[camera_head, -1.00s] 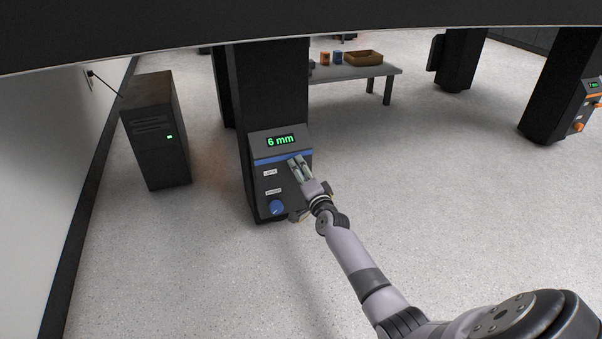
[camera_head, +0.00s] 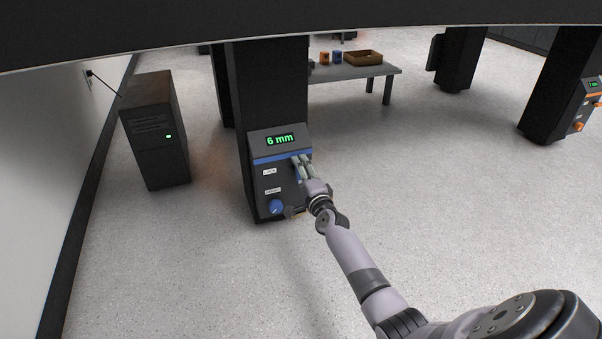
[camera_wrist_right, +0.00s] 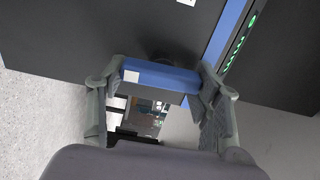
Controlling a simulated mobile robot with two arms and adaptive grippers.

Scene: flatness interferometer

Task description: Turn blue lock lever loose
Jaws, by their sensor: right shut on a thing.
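The blue lock lever (camera_wrist_right: 160,75) sits between the two fingers of my right gripper (camera_wrist_right: 160,95) in the right wrist view. The fingers press on its two ends. In the head view my right gripper (camera_head: 302,165) is at the upper right of the control panel (camera_head: 262,182) and mostly covers the lever. The panel is on a dark leg and has a lit "6 mm" display (camera_head: 280,140) with a blue stripe below it. A round blue knob (camera_head: 276,207) is lower on the panel. My left gripper is not in view.
A grey bench (camera_head: 350,72) with a brown tray (camera_head: 363,58) is behind. Another leg with orange controls (camera_head: 578,127) is at far right. A dark slab (camera_head: 300,20) spans the top. The floor between is clear.

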